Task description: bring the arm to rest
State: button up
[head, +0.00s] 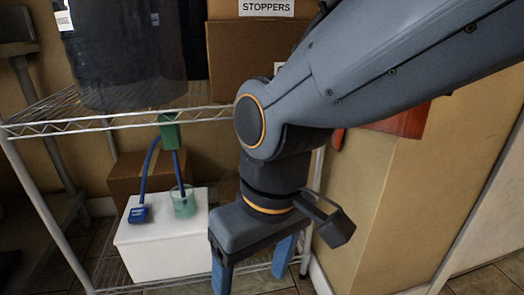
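My arm comes in from the upper right and bends down at the elbow-like joint. My gripper (254,268) hangs at its end, pointing down, in the lower middle of the head view. Its two blue fingers stand wide apart and nothing shows between them. The lower finger ends lie close to the bottom of the picture. The gripper is in front of the wire rack (105,121), to the right of a white box (150,254). How far apart they are in depth I cannot tell.
A dark bucket (130,50) and cardboard boxes (240,62), one labelled STOPPERS, stand on the rack. On the white box are a small greenish cup (184,205) and a blue block (139,215), with blue tubing and a green piece (170,132) above. A tan wall (400,200) stands right.

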jog(key=shift+r, duration=0.15)
jog(key=shift+d+r+m+p, duration=0.1)
jog(key=shift+r+m+p, duration=0.2)
jog(key=shift+r+p, duration=0.75)
